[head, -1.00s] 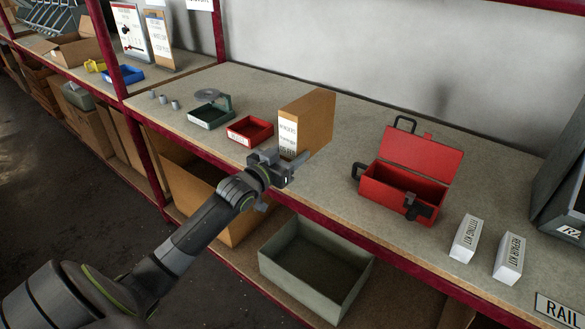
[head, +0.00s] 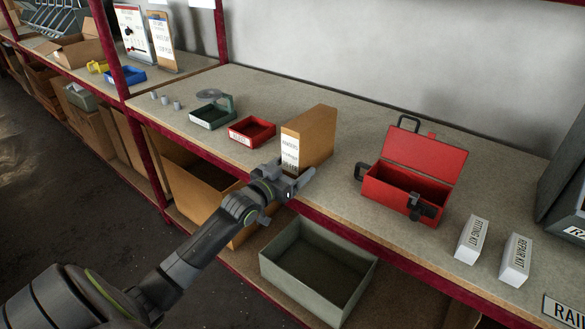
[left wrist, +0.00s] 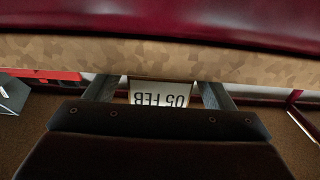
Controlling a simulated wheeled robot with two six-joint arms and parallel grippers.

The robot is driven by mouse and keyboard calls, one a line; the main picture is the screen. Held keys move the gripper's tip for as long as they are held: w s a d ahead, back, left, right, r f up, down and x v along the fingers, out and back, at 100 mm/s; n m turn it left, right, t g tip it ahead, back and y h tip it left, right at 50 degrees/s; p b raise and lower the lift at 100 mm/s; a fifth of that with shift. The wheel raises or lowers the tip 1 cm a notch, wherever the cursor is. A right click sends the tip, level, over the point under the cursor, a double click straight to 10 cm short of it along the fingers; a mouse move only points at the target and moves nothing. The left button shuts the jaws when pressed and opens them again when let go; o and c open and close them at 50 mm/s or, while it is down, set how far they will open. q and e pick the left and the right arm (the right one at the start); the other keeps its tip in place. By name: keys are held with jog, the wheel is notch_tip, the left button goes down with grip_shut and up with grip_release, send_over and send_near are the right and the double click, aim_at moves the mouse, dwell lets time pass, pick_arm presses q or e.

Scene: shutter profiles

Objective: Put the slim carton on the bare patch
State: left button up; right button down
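The slim brown carton (head: 317,138) stands upright on the bench near its front edge, its narrow white-labelled face toward the front. My left gripper (head: 298,181) is at the bench's front edge, just before and below that face, and covers the label's bottom. In the left wrist view the spread fingers (left wrist: 157,92) have a white label (left wrist: 160,93) reading "05 FEB", upside down, between them. No grip on the carton shows. Bare benchtop (head: 341,160) lies between the carton and the open red toolbox. My right gripper is out of view.
A red tray (head: 251,131) and a green tray (head: 211,115) stand left of the carton. The red toolbox (head: 405,182) and two white kit boxes (head: 471,240) stand right. A grey bin (head: 318,270) is on the shelf below. The bench's red front rail (head: 345,233) is close to my gripper.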

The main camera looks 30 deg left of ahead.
pick_arm(q)
jog(key=shift+r, duration=0.25)
jog(key=s+p, duration=0.6)
jog(key=s, duration=0.6)
jog(key=shift+a, duration=0.45)
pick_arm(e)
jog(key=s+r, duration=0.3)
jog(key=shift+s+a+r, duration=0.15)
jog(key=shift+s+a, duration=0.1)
pick_arm(q)
jog(key=shift+f, duration=0.2)
